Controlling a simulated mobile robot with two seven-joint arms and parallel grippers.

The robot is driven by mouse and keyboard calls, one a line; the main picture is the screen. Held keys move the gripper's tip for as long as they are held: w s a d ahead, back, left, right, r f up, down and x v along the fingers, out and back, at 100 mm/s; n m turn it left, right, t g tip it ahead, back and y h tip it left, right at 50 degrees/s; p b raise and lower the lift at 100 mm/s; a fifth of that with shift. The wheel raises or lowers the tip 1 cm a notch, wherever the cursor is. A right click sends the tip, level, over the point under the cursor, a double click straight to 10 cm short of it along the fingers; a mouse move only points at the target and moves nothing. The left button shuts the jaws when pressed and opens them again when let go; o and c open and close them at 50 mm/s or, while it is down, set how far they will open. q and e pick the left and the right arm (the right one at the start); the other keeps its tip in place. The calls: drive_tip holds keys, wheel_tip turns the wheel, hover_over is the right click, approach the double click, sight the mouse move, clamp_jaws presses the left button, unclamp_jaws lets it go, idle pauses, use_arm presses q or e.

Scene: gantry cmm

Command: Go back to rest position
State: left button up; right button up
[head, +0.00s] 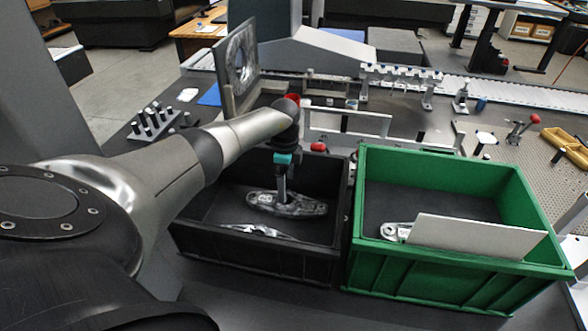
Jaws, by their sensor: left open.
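My left arm reaches in from the left, and my left gripper (283,192) points down into the black bin (262,262). It is open. A grey metal part (305,208) lies in the bin directly beneath its fingers; I cannot tell whether they touch it. The fingers line up in this view, so the gap between them hardly shows. A second metal part (255,230) lies nearer the bin's front wall. My right gripper is not in view.
A green bin (440,270) stands right of the black one, with a metal part (392,231) and a pale flat plate (478,236) at its front. A grey upright plate (238,68) and fixtures stand behind. Black pegs (155,122) stand at the left.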

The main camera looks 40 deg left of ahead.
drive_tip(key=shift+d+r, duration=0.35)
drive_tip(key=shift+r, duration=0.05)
